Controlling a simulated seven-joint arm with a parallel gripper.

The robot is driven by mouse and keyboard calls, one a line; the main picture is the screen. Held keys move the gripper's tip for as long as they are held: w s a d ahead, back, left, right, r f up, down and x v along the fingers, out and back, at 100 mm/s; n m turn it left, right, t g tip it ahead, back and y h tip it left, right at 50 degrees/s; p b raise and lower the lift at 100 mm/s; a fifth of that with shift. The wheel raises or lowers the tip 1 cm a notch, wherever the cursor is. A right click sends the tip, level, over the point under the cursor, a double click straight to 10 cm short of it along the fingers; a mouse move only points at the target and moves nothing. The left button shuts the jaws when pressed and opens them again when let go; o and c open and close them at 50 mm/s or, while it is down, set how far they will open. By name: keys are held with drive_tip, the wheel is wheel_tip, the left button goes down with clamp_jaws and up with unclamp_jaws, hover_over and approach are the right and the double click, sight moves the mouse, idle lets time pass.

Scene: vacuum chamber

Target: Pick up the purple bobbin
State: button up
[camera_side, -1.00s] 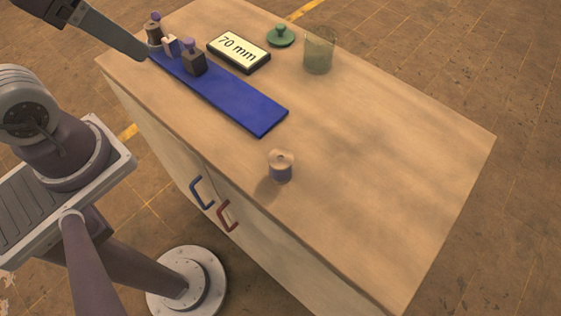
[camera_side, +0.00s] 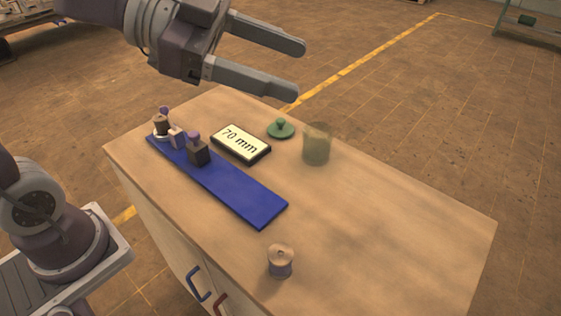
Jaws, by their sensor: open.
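The purple bobbin (camera_side: 280,264) stands upright on the bare wooden cabinet top near its front edge. It has pale wooden ends and a dull purple-grey winding. My gripper (camera_side: 301,71) is high up at the top of the view, far from the bobbin. Its two long grey fingers point right, spread apart, with nothing between them.
A blue strip (camera_side: 240,195) carries several small items at its far-left end, including a dark block with a purple knob (camera_side: 197,151). Behind it are a "70 mm" sign (camera_side: 240,143), a green knobbed lid (camera_side: 281,129) and a greenish glass (camera_side: 317,145). The right side is clear.

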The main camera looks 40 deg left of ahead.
drive_tip(key=s+d+f+m+g+h, duration=0.1)
drive_tip(key=s+d+f+m+g, duration=0.1)
drive_tip(key=s+f+g, duration=0.5)
drive_tip(key=t, duration=0.1)
approach(291, 266)
drive_tip(key=shift+w+d+f, duration=0.15)
drive_tip(key=shift+d+f, duration=0.45)
drive_tip(key=shift+w+d+f, duration=0.15)
drive_tip(key=shift+d+f, duration=0.45)
drive_tip(key=shift+d, duration=0.05)
drive_tip(key=x, duration=0.7)
drive_tip(key=shift+w+d+r, duration=0.1)
drive_tip(key=shift+d+r, duration=0.2)
clamp_jaws()
wheel_tip(291, 266, up, 10)
